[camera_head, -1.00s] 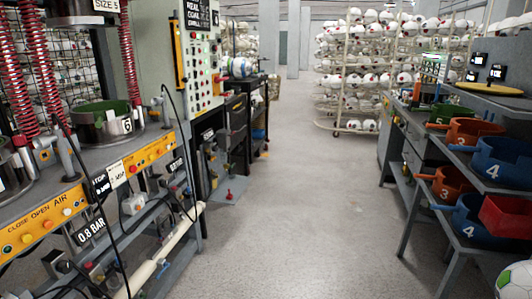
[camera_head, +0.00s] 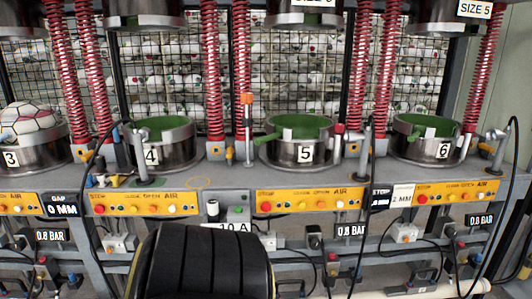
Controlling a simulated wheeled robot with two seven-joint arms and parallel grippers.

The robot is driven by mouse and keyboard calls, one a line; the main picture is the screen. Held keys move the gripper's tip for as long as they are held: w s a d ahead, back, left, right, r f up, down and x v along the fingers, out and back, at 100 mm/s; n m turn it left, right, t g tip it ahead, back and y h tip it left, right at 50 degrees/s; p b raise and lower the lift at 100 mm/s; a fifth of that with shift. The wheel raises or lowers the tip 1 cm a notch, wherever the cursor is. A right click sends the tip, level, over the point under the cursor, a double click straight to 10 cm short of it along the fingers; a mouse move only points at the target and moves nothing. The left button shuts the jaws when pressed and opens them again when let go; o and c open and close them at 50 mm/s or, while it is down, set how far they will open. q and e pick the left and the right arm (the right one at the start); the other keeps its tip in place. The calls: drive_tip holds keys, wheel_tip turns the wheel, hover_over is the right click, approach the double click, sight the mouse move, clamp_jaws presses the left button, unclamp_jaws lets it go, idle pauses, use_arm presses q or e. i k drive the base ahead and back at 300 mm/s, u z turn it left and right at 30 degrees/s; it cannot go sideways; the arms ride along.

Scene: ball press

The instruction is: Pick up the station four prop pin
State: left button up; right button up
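Station four is the steel mould (camera_head: 176,154) with a green inner rim and a "4" label, left of centre in the head view. No ball shows in it. An upright thin rod with an orange head (camera_head: 247,98) stands on the bench between stations four and five; it may be the prop pin, but I cannot tell for sure. A grey post (camera_head: 140,158) with a hose stands at the front left of station four. Neither of my grippers is in view. A black ribbed part, probably mine, covers the lower middle.
Station five's mould (camera_head: 285,152) and station six's mould (camera_head: 420,146) stand to the right. Station three (camera_head: 38,154) holds a ball (camera_head: 28,119). Red springs and upper moulds hang above. Yellow button panels (camera_head: 130,204) line the bench front. An orange ring mark (camera_head: 199,183) lies on bare bench.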

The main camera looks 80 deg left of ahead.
sight(229, 151)
drive_tip(key=u, duration=2.05)
